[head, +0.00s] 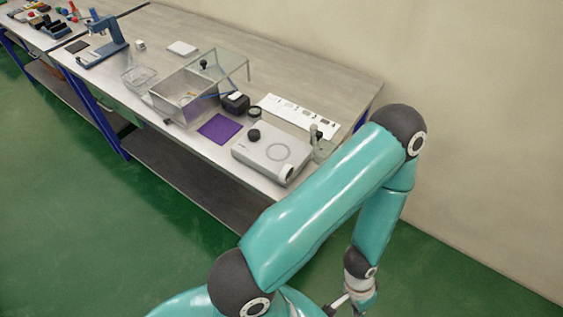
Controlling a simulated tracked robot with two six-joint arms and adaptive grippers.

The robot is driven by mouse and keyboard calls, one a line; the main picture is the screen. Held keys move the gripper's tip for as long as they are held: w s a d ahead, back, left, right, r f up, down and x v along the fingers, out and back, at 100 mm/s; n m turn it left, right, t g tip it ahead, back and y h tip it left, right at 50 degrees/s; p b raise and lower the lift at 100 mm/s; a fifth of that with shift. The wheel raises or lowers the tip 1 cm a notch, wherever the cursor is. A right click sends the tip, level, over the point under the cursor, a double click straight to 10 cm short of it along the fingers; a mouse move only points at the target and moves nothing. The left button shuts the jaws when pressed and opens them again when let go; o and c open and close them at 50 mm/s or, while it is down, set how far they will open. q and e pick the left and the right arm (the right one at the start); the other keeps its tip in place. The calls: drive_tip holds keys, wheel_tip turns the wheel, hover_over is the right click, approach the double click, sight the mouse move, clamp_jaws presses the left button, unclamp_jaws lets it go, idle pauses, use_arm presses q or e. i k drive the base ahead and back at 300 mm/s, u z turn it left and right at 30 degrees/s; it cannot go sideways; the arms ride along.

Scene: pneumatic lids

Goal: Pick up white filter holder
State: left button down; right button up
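A small white round piece (287,173) sits at the front right corner of a light grey flat box (262,154) on the workbench. It may be the white filter holder, but it is too small to be sure. One teal arm of mine, seemingly the right, rises from the bottom and bends down at the right. Its wrist end hangs beyond the bench, low at the right, and the gripper fingers are not clearly visible. My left gripper is not in view.
My arm covers the bench's near right end.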

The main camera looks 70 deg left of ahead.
sight(286, 174)
drive_tip(key=u, duration=2.45)
drive_tip(key=k, duration=0.25)
drive_tip(key=z, duration=1.35)
drive_tip(key=i, duration=0.1)
drive_tip(key=u, duration=1.75)
